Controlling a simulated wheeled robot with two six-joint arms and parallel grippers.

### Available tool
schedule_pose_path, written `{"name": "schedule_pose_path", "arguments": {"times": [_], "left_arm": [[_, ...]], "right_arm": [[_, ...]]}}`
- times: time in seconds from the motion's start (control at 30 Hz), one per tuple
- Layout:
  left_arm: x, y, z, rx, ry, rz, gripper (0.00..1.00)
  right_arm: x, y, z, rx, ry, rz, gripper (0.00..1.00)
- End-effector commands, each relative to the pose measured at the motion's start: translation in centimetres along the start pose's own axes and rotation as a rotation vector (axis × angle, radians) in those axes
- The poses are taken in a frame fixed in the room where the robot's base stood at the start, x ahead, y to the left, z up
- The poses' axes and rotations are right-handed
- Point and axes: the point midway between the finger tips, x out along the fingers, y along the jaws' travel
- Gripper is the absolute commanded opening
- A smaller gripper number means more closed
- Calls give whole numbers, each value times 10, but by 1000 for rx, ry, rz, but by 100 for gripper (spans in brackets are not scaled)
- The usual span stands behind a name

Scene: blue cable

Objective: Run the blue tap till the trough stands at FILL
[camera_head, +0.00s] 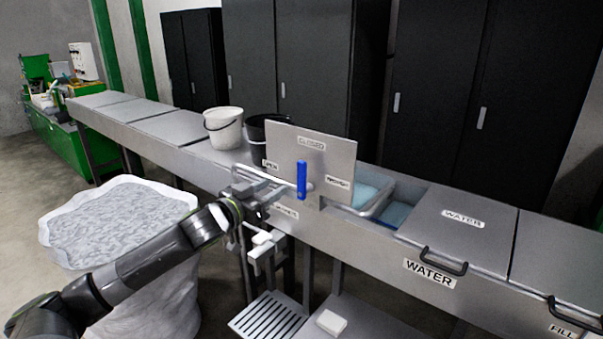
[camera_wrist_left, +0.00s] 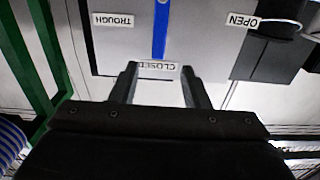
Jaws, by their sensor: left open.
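The blue tap lever (camera_head: 301,180) stands upright on a grey panel (camera_head: 335,155), its end towards the CLOSED label (camera_head: 311,143). An OPEN label (camera_head: 271,164) is on the panel's left and another label (camera_head: 337,183) on its right. In the left wrist view, which is upside down, the blue lever (camera_wrist_left: 160,30) runs to the CLOSED label, which lies between my left gripper's (camera_wrist_left: 160,82) open fingertips in the picture. In the head view my left gripper (camera_head: 262,194) is left of the lever. Behind the panel is a trough with pale blue water (camera_head: 396,213). Its level mark is not readable.
A white bucket (camera_head: 224,128) and a black bucket (camera_head: 256,135) stand on the counter left of the panel. Grey lids with handles, one marked WATER (camera_head: 463,219), cover the right. A white sack (camera_head: 120,225) stands at left. A FILL label (camera_head: 562,331) is at lower right.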

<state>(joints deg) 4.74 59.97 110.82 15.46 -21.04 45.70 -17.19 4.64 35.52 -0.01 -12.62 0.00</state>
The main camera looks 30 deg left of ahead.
Motion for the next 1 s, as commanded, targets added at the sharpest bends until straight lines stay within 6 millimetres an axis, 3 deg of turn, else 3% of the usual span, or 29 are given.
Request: {"name": "schedule_pose_path", "arguments": {"times": [0.37,0.73,1.0], "left_arm": [[42,1,-1,-7,2,2,42],[98,2,-2,-5,1,4,42],[120,1,0,-1,0,3,42]], "right_arm": [[-2,1,0,0,0,1,0],[-9,1,-1,0,0,0,0],[-10,1,-1,0,0,0,0]]}}
